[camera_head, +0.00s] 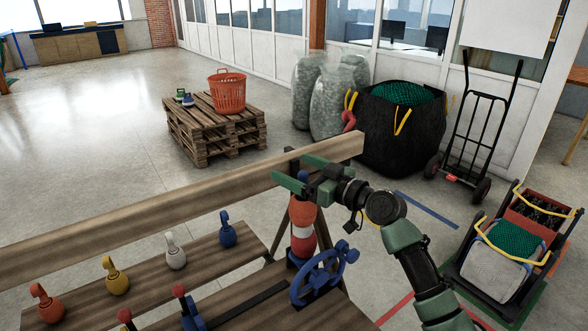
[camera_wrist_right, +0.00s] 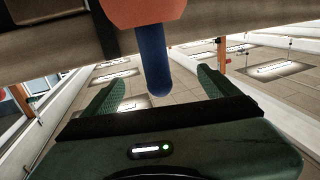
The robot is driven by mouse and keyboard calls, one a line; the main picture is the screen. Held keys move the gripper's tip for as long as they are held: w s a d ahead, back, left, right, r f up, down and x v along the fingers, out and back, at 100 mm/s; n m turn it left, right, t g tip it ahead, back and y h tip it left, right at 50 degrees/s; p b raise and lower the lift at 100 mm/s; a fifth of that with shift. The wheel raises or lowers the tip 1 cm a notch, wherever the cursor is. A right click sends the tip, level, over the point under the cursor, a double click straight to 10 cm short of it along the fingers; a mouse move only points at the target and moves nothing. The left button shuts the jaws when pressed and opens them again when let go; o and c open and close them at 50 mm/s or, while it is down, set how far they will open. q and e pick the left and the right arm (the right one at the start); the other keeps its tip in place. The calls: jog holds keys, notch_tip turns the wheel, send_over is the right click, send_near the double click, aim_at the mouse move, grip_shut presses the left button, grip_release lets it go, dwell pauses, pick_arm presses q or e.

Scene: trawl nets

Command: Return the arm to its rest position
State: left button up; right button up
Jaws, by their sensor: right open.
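My right gripper (camera_head: 303,174) is open at the right end of the long wooden beam (camera_head: 180,205). An orange-and-white float (camera_head: 303,232) with blue ends stands upright below it. In the right wrist view, the float's blue end (camera_wrist_right: 153,65) shows between the two spread green fingers of the gripper (camera_wrist_right: 158,90), with clear gaps on both sides. The orange body of the float (camera_wrist_right: 150,10) is beyond the fingertips at the top. My left gripper is not in view.
A blue handwheel (camera_head: 322,277) is just below the float. Several small coloured weights, such as a yellow one (camera_head: 116,277), stand on the bench. A pallet (camera_head: 215,128) with an orange basket (camera_head: 227,92), a black bag (camera_head: 400,130) and a hand truck (camera_head: 478,130) stand behind.

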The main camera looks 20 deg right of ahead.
aim_at(307, 174)
jog(key=b+v, duration=0.2)
jog(key=v, duration=0.4)
jog(key=shift+w+f, duration=0.1)
jog(key=shift+f, duration=0.05)
jog(key=shift+s+d, duration=0.3)
jog(key=shift+s, duration=0.15)
